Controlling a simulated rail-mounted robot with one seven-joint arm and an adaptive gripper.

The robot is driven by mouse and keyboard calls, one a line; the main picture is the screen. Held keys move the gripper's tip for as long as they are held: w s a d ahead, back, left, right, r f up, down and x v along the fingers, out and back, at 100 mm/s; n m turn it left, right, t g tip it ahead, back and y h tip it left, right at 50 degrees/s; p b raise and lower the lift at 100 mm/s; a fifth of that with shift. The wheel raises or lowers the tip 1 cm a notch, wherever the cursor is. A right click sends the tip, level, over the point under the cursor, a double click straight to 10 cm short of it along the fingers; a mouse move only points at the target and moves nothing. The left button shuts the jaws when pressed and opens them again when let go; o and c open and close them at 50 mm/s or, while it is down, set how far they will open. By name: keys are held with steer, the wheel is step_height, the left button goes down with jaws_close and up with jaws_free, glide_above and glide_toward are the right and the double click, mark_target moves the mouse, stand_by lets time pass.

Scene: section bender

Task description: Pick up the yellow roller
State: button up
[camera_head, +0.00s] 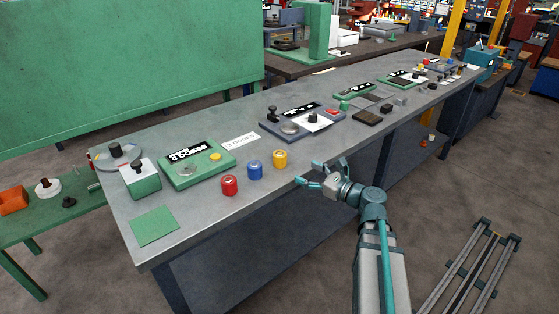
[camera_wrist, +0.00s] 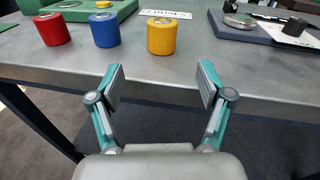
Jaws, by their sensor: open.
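The yellow roller (camera_head: 280,159) stands upright near the front edge of the grey workbench (camera_head: 120,213). It is the rightmost in a row of three, beside the blue roller (camera_head: 254,170) and the red roller (camera_head: 229,185). My gripper (camera_head: 308,173) is at the bench's front edge, just right of the yellow roller and apart from it. In the wrist view the yellow roller (camera_wrist: 161,36) stands ahead, between and beyond the two spread fingers of my gripper (camera_wrist: 160,82). The gripper is open and empty.
A green device (camera_head: 193,166) and a white label card (camera_head: 240,142) lie behind the rollers. A grey-blue plate (camera_head: 300,125) with a black knob is to the right. A flat green square (camera_head: 154,225) lies at the left front. The bench edge is just below my gripper's fingers.

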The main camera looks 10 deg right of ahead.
mark_target(285, 157)
steer(key=shift+m, duration=0.5)
steer(key=x, duration=0.3)
steer(key=r+x, duration=0.1)
steer(key=x, duration=0.3)
steer(key=p+x, duration=0.1)
steer(key=x, duration=0.2)
steer(key=shift+w+a+r, duration=0.2)
steer(key=shift+w+r, duration=0.1)
steer(key=shift+w, duration=0.1)
jaws_close()
